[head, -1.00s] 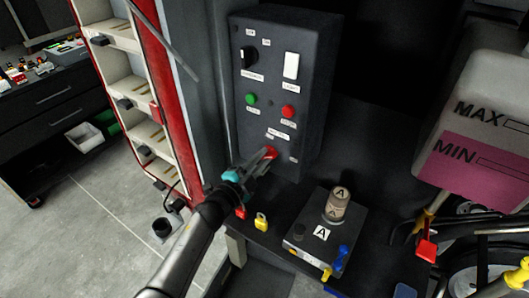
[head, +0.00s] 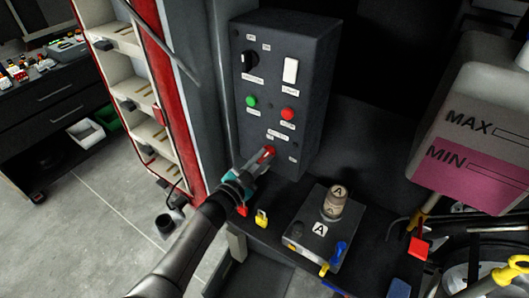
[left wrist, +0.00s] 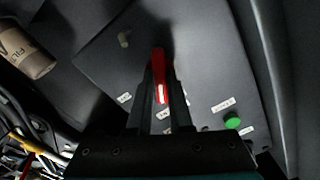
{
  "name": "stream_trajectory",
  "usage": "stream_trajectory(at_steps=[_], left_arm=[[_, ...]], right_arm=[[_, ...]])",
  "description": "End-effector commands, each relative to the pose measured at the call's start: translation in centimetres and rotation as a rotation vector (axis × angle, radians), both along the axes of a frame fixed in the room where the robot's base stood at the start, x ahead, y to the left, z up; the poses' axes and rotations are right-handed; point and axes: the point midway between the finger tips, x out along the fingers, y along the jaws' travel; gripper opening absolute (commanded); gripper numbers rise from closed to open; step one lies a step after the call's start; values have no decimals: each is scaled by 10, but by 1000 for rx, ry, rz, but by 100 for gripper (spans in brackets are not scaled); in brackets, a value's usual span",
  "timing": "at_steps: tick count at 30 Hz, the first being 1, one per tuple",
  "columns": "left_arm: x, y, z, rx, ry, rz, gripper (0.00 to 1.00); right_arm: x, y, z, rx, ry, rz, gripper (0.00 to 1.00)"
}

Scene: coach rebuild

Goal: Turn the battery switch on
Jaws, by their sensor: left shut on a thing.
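The battery switch is a red handle (head: 270,151) low on the dark control panel (head: 308,140), with small white labels around it. In the left wrist view the red handle (left wrist: 159,75) stands upright in that picture, with a white mark on it. My left gripper (head: 262,158) is at the panel and shut on the red handle; its dark fingers (left wrist: 160,92) cover the handle's sides. Which label the handle points to is hard to tell. My right gripper is not in view.
Above the switch are a green button (head: 251,101), a red button (head: 288,114), a black rotary knob (head: 250,60) and a white rocker (head: 291,70). Below right is a grey box marked A (head: 306,243) with a cylinder (head: 336,201) on it. A yellow padlock (head: 262,218) is near my arm.

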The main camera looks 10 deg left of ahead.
Motion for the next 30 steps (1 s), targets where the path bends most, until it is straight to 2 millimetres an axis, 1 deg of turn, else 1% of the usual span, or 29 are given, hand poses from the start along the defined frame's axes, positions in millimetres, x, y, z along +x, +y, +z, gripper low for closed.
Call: stream_trajectory(at_steps=[10,14,22,25,30], left_arm=[[0,0,0,-28,12,0,0],[0,0,1,-134,51,-2,0],[0,0,1,-427,158,-1,0],[0,0,0,-485,177,0,0],[0,0,-1,-497,181,1,0]], right_arm=[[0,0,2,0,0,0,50],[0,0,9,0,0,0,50],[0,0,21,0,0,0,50],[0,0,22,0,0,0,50],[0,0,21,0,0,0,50]])
